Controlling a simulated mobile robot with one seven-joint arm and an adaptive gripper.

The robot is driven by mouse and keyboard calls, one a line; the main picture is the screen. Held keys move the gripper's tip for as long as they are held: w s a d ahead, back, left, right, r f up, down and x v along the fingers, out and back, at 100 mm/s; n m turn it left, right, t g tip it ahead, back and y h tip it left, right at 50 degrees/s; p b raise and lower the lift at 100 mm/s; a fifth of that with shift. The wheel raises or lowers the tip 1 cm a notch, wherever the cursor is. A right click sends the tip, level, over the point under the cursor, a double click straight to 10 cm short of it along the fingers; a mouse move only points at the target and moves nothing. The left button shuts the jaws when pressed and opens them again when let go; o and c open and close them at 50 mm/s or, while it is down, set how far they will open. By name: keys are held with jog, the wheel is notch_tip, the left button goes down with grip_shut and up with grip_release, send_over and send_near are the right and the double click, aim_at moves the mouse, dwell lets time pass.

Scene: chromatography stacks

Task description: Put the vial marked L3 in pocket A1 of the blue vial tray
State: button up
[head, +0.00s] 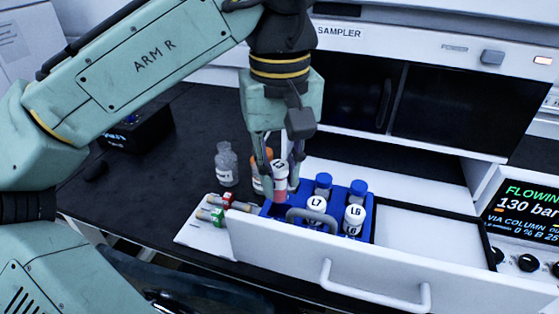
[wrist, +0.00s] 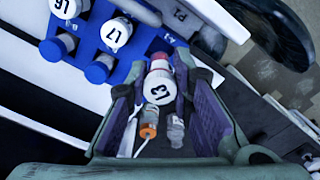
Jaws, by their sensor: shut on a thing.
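The vial marked L3 (head: 281,168) has a white cap and a pink-red body. My gripper (head: 280,179) is shut on it, one finger on each side. The vial is upright at the left end of the blue vial tray (head: 330,242). In the wrist view the L3 cap (wrist: 159,90) is between the fingers, and its pink body overlaps the tray's corner, near a printed A. The pocket under it is hidden. I cannot tell whether its base is inside a pocket or above it. Vials L7 (head: 316,206) and L6 (head: 354,216) stand in the tray.
Two blue-capped vials (head: 323,183) (head: 358,188) also stand in the tray, which sits in an open white drawer (head: 290,255). A clear bottle (head: 227,167) and an orange-capped bottle (wrist: 148,131) stand on the black bench behind. Red- and green-capped tubes (head: 217,215) lie left of the drawer.

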aim_at(280, 202)
jog(key=shift+f+b, duration=0.4)
jog(key=shift+f, duration=0.35)
jog(key=shift+s+p, duration=0.15)
jog(key=shift+p, duration=0.35)
jog(key=shift+f, duration=0.1)
dwell(0.3)
jog(key=shift+f+b, duration=0.65)
jog(key=shift+f, duration=0.45)
jog(key=shift+f, duration=0.15)
jog(key=shift+f, duration=0.4)
jog(key=o, duration=1)
